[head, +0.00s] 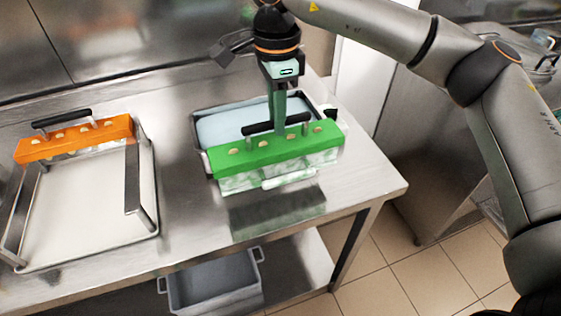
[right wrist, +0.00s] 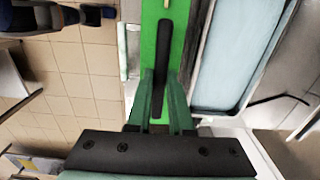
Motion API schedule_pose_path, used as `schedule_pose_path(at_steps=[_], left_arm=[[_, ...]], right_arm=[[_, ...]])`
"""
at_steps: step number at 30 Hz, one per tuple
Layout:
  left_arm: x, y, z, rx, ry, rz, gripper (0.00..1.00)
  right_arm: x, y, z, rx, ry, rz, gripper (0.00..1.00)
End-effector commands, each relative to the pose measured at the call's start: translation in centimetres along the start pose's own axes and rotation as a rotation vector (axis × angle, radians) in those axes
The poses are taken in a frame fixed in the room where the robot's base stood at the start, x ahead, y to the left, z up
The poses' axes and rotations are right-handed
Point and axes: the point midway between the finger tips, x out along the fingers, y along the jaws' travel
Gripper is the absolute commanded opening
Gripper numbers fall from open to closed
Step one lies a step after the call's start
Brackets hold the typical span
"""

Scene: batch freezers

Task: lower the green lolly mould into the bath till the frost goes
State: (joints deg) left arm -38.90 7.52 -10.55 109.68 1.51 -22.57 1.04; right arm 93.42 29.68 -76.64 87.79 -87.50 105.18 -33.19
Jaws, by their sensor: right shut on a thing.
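The green lolly mould (head: 262,152) has a green top, a black handle and whitish, frosty-looking sides. My right gripper (head: 280,128) is shut on its black handle from above; the grip also shows in the right wrist view (right wrist: 160,92). The bath (head: 203,158) is a metal-rimmed tub of pale blue liquid on the steel table. In the head view the mould covers the bath's near part. In the right wrist view the mould lies beside the bath's liquid (right wrist: 236,60), and its frosty sides are mostly hidden. My left gripper is not in view.
An orange mould (head: 75,140) with a black handle rests on a metal frame over a white-bottomed tray (head: 95,205) at left. A grey bin (head: 213,283) stands below the table. The steel tabletop (head: 365,183) is clear at the right front.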

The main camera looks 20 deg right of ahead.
Motion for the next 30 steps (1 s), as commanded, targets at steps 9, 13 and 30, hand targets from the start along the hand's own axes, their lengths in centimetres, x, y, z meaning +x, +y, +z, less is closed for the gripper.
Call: schedule_pose_path(at_steps=[9, 13, 30], left_arm=[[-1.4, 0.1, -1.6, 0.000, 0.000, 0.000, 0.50], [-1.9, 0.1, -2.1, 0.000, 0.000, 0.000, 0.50], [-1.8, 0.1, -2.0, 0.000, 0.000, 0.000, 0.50]], right_arm=[[-3.1, -0.1, 0.0, 0.000, -0.003, -0.004, 0.00], [-4.1, -0.1, 0.0, 0.000, -0.002, -0.004, 0.00], [-6.4, 0.0, 0.0, 0.000, -0.002, -0.003, 0.00]])
